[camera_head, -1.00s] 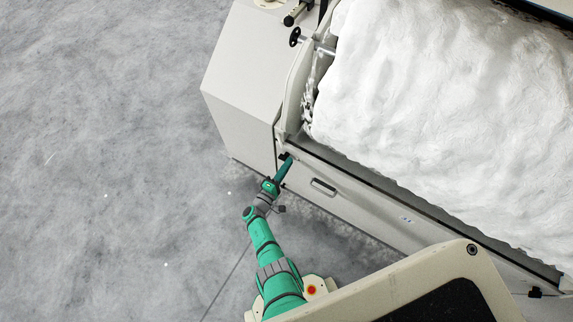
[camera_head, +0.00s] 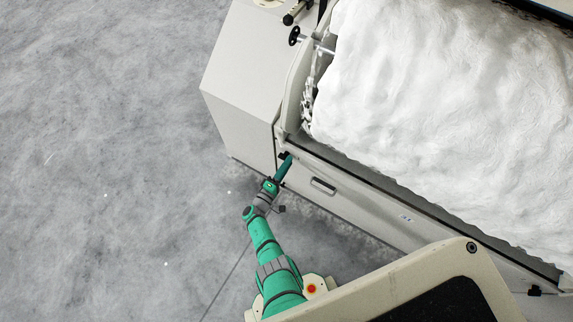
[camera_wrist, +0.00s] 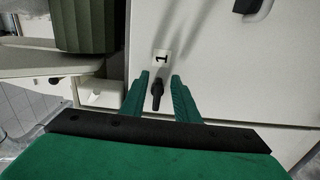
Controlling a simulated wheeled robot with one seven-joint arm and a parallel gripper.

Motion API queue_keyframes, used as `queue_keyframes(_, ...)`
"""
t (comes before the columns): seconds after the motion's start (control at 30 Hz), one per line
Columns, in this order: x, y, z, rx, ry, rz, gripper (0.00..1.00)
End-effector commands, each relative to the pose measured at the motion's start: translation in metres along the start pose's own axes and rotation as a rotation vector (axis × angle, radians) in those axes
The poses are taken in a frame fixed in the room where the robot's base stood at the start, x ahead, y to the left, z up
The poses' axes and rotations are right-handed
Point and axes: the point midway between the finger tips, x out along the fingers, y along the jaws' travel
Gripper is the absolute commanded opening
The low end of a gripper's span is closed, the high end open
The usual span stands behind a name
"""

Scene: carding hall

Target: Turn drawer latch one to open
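Drawer latch one is a small black knob (camera_wrist: 157,92) on a pale panel in the wrist view, just below a label with the number 1 (camera_wrist: 161,57). Its handle points roughly along the picture's vertical. My gripper (camera_wrist: 159,78) has its two green fingers apart, one on each side of the latch, with visible gaps and no clear contact. In the head view my gripper (camera_head: 287,160) reaches the left end of the drawer front (camera_head: 350,203), and hides most of the latch there.
A drawer handle (camera_head: 323,186) sits right of my gripper; it also shows in the wrist view (camera_wrist: 259,9). A second black latch (camera_head: 534,291) is at the panel's right end. White fibre (camera_head: 440,110) fills the machine above. Grey floor (camera_head: 110,150) at left is clear.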

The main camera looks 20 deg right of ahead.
Motion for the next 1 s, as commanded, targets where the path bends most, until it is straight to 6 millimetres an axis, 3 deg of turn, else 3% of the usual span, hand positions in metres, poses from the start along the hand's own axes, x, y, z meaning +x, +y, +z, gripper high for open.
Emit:
queue_keyframes(0.27, -0.01, 0.0, 0.0, 0.0, 0.002, 0.001, 0.28)
queue_keyframes(0.7, -0.086, 0.0, 0.0, 0.0, 0.003, 0.0, 0.28)
queue_keyframes(1.0, -0.108, 0.0, 0.0, 0.0, 0.002, 0.0, 0.28)
